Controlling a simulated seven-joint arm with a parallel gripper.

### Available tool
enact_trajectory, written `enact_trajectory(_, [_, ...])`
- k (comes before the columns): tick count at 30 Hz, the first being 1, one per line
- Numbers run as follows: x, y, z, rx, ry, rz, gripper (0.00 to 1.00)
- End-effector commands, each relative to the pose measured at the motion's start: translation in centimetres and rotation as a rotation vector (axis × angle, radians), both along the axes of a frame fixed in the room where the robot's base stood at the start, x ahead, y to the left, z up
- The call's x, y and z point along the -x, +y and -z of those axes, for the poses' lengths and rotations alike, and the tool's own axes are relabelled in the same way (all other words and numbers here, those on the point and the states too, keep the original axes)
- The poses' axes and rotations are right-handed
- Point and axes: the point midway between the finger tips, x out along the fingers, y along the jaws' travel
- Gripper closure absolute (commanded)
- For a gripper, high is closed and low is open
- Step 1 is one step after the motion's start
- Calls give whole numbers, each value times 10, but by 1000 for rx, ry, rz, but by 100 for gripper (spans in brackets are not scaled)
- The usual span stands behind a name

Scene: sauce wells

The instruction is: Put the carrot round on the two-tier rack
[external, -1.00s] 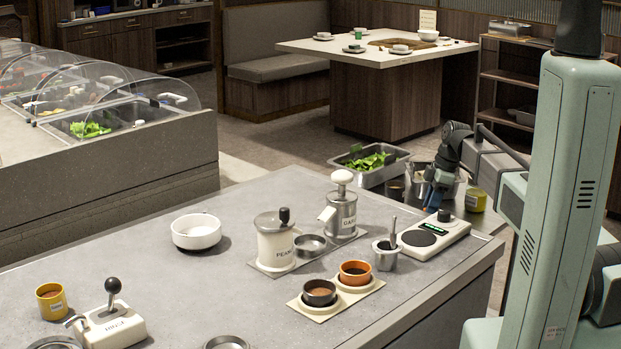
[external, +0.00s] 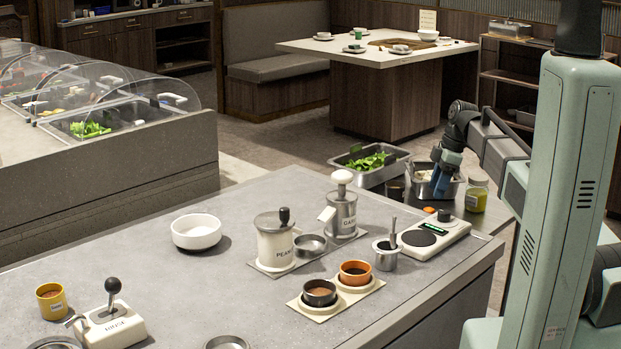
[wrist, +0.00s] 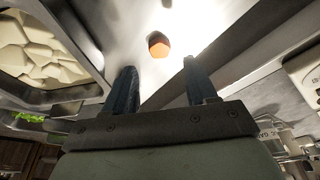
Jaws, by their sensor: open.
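The carrot round (external: 429,210) is a small orange piece lying by the back edge of the white scale, on the side counter. In the wrist view the carrot round (wrist: 159,46) lies on a bright surface, beyond and between my fingertips. My gripper (external: 439,186) points down beside the steel pan of pale pieces, apart from the carrot round. In the wrist view my gripper (wrist: 159,68) is open with nothing between its fingers. I cannot identify the two-tier rack for certain; a wooden shelf unit (external: 490,72) stands at the back right.
The steel pan (wrist: 95,92) of pale pieces is close on the left in the wrist view. A white scale (external: 452,235), a labelled jar (external: 476,194) and a pan of greens (external: 345,172) stand nearby. The grey counter (external: 130,235) has free room at left.

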Motion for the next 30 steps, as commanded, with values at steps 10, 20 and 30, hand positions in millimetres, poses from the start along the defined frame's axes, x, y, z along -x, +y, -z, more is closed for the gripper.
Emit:
enact_trajectory(10, [-1,-13,-49,-1,-2,0,43])
enact_trajectory(20, [0,-17,-64,0,0,0,43])
enact_trajectory(30, [0,-17,-64,0,0,0,43])
